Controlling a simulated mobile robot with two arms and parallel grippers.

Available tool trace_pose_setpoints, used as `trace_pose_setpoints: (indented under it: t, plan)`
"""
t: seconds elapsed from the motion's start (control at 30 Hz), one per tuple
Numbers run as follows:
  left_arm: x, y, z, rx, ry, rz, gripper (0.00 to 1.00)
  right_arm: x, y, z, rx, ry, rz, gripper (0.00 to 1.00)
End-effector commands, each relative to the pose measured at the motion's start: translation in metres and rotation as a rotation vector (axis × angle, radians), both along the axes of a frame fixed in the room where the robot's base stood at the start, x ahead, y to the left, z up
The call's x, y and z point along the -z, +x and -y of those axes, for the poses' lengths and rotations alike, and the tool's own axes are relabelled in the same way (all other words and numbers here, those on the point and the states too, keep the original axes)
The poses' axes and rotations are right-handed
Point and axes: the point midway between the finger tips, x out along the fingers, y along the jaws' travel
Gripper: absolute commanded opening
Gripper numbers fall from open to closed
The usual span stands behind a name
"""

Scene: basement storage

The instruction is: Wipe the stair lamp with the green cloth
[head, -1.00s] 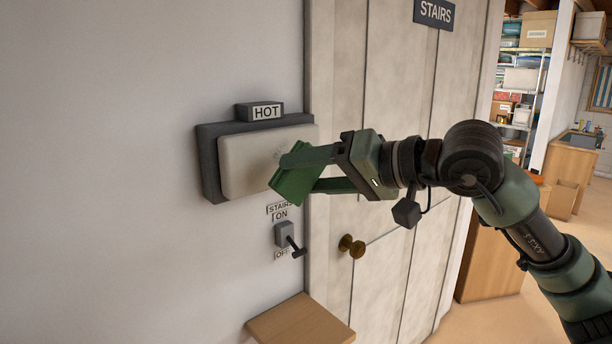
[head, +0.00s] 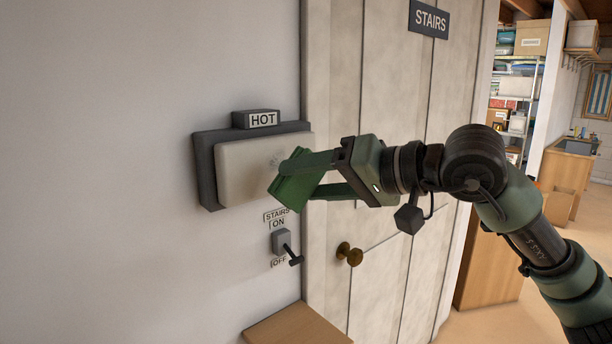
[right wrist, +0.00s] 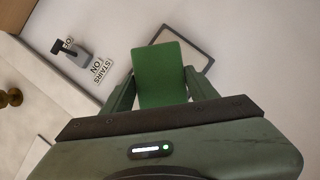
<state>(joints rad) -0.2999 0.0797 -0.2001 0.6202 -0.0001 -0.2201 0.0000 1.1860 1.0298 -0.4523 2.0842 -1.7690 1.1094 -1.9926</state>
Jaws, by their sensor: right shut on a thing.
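The stair lamp (head: 240,172) is a pale, unlit-looking panel in a dark grey frame on the wall. A faint grey smudge shows on its right part, beside the cloth. My right gripper (head: 305,178) is shut on the folded green cloth (head: 290,190), in front of the lamp's lower right corner. In the right wrist view the cloth (right wrist: 160,75) sits between the fingers, with the lamp (right wrist: 198,52) partly hidden behind it. I cannot tell whether the cloth touches the lamp. My left gripper is not in view.
A HOT sign (head: 256,119) sits atop the lamp. Below is a STAIRS switch (head: 282,242), its lever angled down towards OFF. The door (head: 385,110) with a brass knob (head: 349,253) stands right of it. A wooden surface (head: 297,325) juts out below.

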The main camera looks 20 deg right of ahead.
Motion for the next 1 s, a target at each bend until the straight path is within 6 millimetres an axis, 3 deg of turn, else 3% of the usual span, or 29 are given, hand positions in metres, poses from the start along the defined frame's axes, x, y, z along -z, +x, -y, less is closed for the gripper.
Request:
trace_pose_setpoints:
  t: [0.2, 0.5, 1.0]
  plan:
    - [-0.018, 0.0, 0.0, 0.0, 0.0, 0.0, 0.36, -0.011, 0.023, -0.01, -0.001, 0.002, -0.001, 0.26]
    - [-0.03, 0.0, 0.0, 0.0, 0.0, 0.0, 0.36, -0.015, 0.046, -0.018, -0.001, 0.002, 0.0, 0.26]
    - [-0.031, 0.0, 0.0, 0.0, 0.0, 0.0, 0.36, -0.014, 0.05, -0.019, -0.001, 0.001, 0.0, 0.26]
